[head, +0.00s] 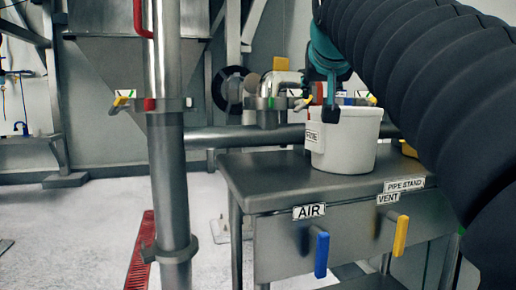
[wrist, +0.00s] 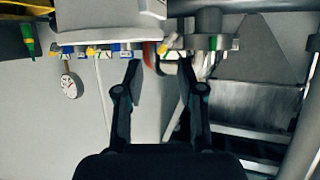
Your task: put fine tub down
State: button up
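The white tub (head: 348,148) is upright on the grey metal table (head: 262,182) in the head view. A label on its left side is partly legible. My gripper (head: 331,104) is at the tub's upper rim, with one dark fingertip in front of it. Whether it touches the rim I cannot tell.
The table front carries AIR and VENT labels with a blue handle (head: 321,255) and a yellow handle (head: 400,236). A vertical steel pipe (head: 170,190) stands left of the table. A pipe with valves runs behind the tub. A round gauge (wrist: 69,86) hangs left in the wrist view.

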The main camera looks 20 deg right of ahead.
aim_at(311, 108)
jog(key=shift+w+r+b+x, duration=0.1)
jog(key=shift+r+b+x, duration=0.05)
jog(key=shift+x, duration=2.2)
jog(key=shift+w+r+b+x, duration=0.1)
jog(key=shift+r+b+x, duration=0.1)
jog(key=shift+x, duration=2.1)
jog(key=shift+r+b+x, duration=0.1)
jog(key=shift+r+x, duration=0.05)
jog(key=shift+x, duration=2.2)
grip_shut()
jog(key=shift+r, duration=0.15)
